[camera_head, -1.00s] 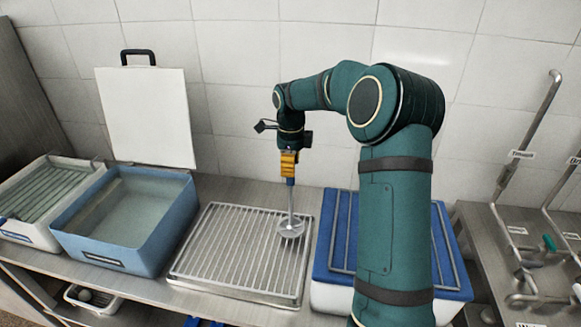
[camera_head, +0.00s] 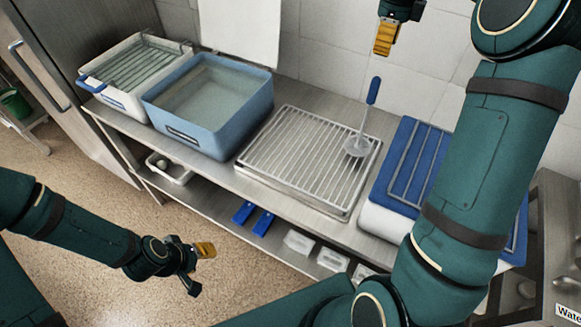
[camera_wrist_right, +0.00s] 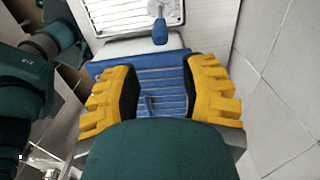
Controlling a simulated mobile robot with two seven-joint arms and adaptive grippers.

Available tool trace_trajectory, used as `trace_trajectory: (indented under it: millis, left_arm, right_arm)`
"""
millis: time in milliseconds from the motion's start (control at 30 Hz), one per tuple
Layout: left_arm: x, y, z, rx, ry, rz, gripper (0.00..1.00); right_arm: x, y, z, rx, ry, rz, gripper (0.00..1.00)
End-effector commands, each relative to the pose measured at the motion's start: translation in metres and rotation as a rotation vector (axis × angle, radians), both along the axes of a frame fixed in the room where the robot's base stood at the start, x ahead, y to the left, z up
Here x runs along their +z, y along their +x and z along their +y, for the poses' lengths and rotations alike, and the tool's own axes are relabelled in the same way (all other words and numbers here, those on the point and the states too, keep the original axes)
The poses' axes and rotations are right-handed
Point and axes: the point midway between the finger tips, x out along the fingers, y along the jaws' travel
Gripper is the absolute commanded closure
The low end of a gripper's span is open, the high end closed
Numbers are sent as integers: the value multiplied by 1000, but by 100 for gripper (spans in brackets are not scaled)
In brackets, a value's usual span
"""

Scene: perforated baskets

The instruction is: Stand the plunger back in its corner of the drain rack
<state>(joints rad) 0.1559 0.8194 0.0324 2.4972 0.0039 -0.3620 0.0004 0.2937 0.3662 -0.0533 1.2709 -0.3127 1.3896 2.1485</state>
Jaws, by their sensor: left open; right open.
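The plunger (camera_head: 372,92) has a blue handle and a clear disc-shaped head. It stands upright, slightly tilted, with its head on the far right corner of the metal drain rack (camera_head: 290,170). It also shows in the right wrist view (camera_wrist_right: 160,32), ahead of the fingers. My right gripper (camera_head: 384,50) is open and empty, above and apart from the handle. In the right wrist view its yellow fingers (camera_wrist_right: 162,92) are spread with nothing between them. My left gripper (camera_head: 206,250) is low at the left, over the floor, away from the rack, open and empty.
A blue basin of water (camera_head: 208,138) stands left of the rack, with a white basket (camera_head: 122,98) beyond it. A blue-topped white box (camera_head: 385,212) is close on the right. The tiled wall is behind. A lower shelf holds blue items (camera_head: 262,222) and small bins.

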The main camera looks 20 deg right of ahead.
Motion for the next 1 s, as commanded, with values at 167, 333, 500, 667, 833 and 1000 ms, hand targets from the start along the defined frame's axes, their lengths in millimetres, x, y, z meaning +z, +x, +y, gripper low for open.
trace_trajectory:
  millis: [167,333,500,667,833,1000]
  left_arm:
    - [0,0,0,0,0,0,52]
    - [0,0,0,0,0,0,52]
    - [0,0,0,0,0,0,52]
    - [0,0,0,0,0,0,52]
    - [0,0,0,0,0,0,52]
    - [0,0,0,0,0,0,52]
  right_arm:
    - [-62,20,37,263,39,-24,57]
    - [-168,30,116,752,102,-116,57]
    - [-260,4,200,1217,133,-239,57]
    - [-322,-49,269,1606,115,-354,57]
    - [-357,-113,317,1943,55,-440,57]
    - [-369,-159,338,2163,-10,-479,57]
